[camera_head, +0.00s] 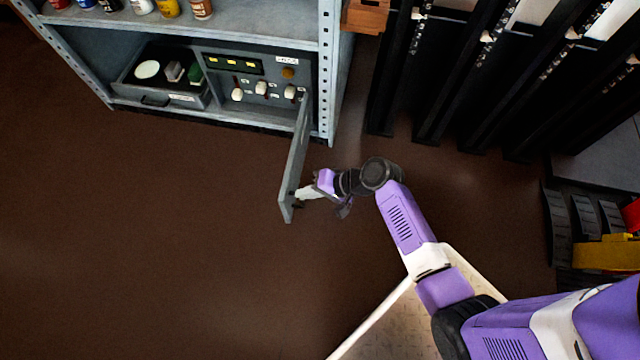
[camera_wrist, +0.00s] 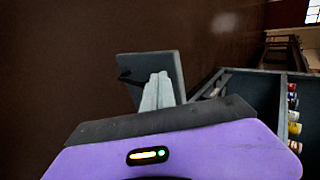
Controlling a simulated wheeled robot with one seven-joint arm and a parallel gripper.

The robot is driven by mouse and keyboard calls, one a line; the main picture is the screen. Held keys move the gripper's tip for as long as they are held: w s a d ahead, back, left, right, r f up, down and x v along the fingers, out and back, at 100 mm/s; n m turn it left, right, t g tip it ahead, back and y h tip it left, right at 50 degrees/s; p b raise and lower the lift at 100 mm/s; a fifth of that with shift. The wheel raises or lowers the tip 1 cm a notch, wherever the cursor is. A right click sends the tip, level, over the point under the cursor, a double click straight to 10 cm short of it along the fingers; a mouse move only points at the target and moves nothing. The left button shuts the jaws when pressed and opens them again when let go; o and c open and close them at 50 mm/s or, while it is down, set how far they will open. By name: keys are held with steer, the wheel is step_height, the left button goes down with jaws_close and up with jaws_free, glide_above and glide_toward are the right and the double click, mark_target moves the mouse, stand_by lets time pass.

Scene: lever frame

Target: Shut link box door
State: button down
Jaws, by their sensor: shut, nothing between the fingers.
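The link box (camera_head: 262,85) sits on the lower shelf, its front with several white-handled switches and yellow labels facing out. Its grey door (camera_head: 296,160) is hinged at the box's right side and stands wide open, sticking out towards me. My gripper (camera_head: 300,193) is shut and empty, at the right-hand face of the door near its free end; I cannot tell whether the tips touch it. In the wrist view the shut pale fingers (camera_wrist: 158,92) lie in front of the door panel (camera_wrist: 150,66), with a dark handle-like piece left of them.
A grey shelf unit (camera_head: 325,70) surrounds the box; its right post stands close to the hinge. A grey tray (camera_head: 160,97) is left of the box. Bottles (camera_head: 167,8) stand on the upper shelf. Black upright panels (camera_head: 450,75) are at the right. Floor left of the door is clear.

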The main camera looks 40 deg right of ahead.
steer(key=shift+w+a+b, duration=0.3)
steer(key=shift+w+a, duration=0.45)
steer(key=shift+w, duration=0.3)
steer(key=shift+w+a+r, duration=0.1)
steer(key=shift+a, duration=0.05)
